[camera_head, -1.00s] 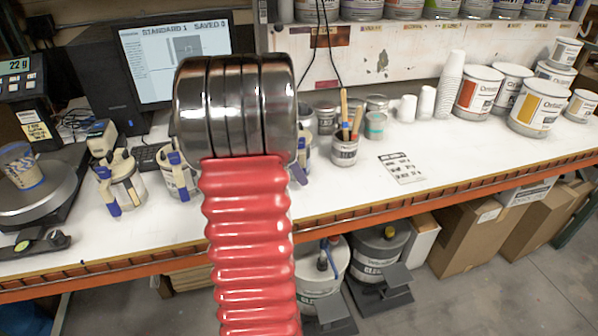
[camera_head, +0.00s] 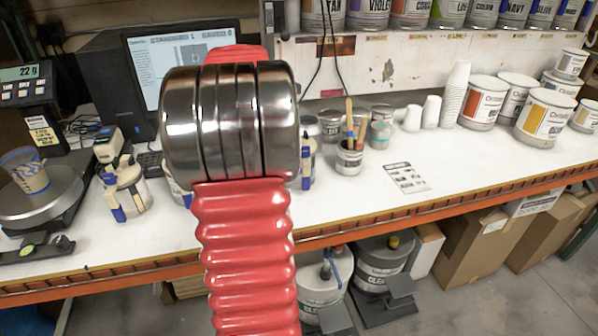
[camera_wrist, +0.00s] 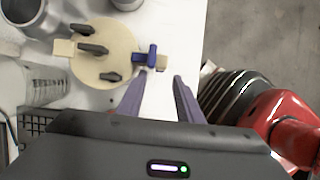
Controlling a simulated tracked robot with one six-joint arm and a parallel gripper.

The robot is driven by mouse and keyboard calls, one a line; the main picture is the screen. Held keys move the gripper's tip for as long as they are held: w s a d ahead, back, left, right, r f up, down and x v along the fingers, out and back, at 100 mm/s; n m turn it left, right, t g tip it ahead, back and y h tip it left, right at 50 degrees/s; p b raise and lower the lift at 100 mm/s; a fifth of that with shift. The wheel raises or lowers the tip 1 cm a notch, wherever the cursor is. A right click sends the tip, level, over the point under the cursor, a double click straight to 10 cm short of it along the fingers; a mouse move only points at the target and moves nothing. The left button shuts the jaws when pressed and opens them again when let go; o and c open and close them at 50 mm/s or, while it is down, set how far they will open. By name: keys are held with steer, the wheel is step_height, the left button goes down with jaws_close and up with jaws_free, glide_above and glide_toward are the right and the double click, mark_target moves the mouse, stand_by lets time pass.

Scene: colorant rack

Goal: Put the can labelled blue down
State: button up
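My gripper (camera_wrist: 161,77) shows in the wrist view, its two purple-grey fingers apart with bare white bench between them. A can with a round beige lid (camera_wrist: 103,62), dark handles and a blue spout piece (camera_wrist: 151,55) stands just beyond the left fingertip; its label is not visible. In the head view my arm hides the gripper. A similar lidded can (camera_head: 127,190) with blue parts stands on the bench left of my arm, and others are partly hidden behind it. I cannot make out a label reading blue on any can.
A scale (camera_head: 40,200) with a cup stands at the bench's left. A brush pot (camera_head: 349,158), white cup stacks (camera_head: 456,92) and large paint cans (camera_head: 484,103) stand to the right. A shelf of labelled cans (camera_head: 369,12) runs above. The right front of the white bench (camera_head: 450,165) is clear.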

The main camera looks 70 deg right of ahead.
steer(key=shift+v, duration=1.9)
steer(key=w+a+r+m+t, duration=0.1)
steer(key=w+a+t, duration=0.1)
steer(key=w+a, duration=0.5)
steer(key=w+a+r+m+t+h, duration=0.1)
steer(key=w+a, duration=0.3)
steer(key=a, duration=0.6)
steer(key=w+a+r+t, duration=0.1)
steer(key=w+a+t, duration=0.1)
steer(key=w+a, duration=0.5)
steer(key=s+a+f+m+t+y, duration=0.1)
steer(key=s+a+f+m+t, duration=0.1)
steer(key=a, duration=1.2)
steer(key=s+a+f+m+t+y, duration=0.1)
steer(key=s+a+f+t+y, duration=0.1)
steer(key=a, duration=1.2)
steer(key=shift+s+a+f+m, duration=0.2)
steer(key=shift+a+f+m, duration=0.05)
steer(key=shift+f+m, duration=0.15)
